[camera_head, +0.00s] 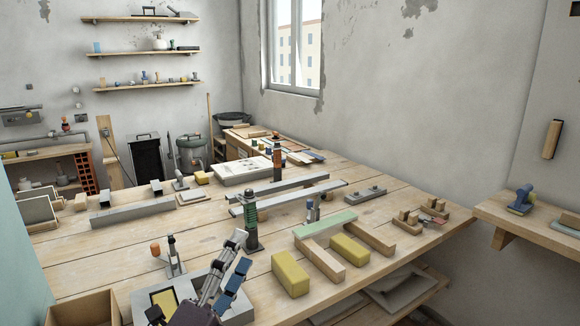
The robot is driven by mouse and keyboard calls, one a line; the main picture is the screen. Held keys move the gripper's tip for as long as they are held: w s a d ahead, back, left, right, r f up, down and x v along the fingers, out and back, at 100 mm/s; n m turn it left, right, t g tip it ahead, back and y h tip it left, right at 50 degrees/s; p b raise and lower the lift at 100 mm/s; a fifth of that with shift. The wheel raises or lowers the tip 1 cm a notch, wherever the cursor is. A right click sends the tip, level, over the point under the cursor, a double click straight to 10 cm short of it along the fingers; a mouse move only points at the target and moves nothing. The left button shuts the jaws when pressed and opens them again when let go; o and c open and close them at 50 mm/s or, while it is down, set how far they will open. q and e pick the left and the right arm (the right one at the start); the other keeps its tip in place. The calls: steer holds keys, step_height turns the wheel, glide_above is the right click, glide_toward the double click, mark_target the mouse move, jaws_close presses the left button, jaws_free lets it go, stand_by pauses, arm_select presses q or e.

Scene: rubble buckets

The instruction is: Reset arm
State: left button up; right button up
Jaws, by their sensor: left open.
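My left gripper (238,256) is in the lower middle of the head view, above the front part of the wooden workbench (120,255). Its grey and dark-blue fingers are spread and point up and to the right, with nothing between them. A grey plate (236,311) shows partly behind and below the gripper. A dark upright tool (251,228) with a green part stands just beyond the fingertips in the picture. My right gripper is not in view.
Right of the gripper lie a yellow block (290,273), a second yellow block (349,249) and wooden pieces (320,262) under a green bar (325,224). An open wooden box (85,308) is at the lower left. Grey metal bars (145,212) lie farther back.

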arm_select(q)
steer(key=s+a+f+n+g+y, duration=0.25)
steer(key=a+f+n, duration=0.2)
steer(key=f, duration=0.25)
steer(key=s+a+f+n+g+y, duration=0.2)
steer(key=a+f+n+y, duration=0.1)
steer(key=f+n, duration=0.4)
steer(key=s+a+f+n+g+y, duration=0.3)
steer(key=f+n, duration=0.1)
steer(key=f, duration=0.4)
steer(key=s+f+n+g, duration=0.45)
steer(key=s+f, duration=0.35)
steer(key=s, duration=0.3)
steer(key=s+f+n+g, duration=0.3)
steer(key=s+f+g, duration=0.2)
steer(key=s+f, duration=0.45)
steer(key=s+f+g, duration=0.1)
steer(key=s+f, duration=0.2)
steer(key=f, duration=2.1)
steer(key=s+a+f, duration=0.1)
steer(key=s+f, duration=0.6)
steer(key=s, duration=0.1)
steer(key=s+a+f+m+g, duration=0.1)
steer(key=s+a+f, duration=0.1)
steer(key=s+f, duration=0.6)
steer(key=shift+s+a+f, duration=0.2)
steer(key=shift+s+a, duration=0.1)
steer(key=shift+s, duration=0.3)
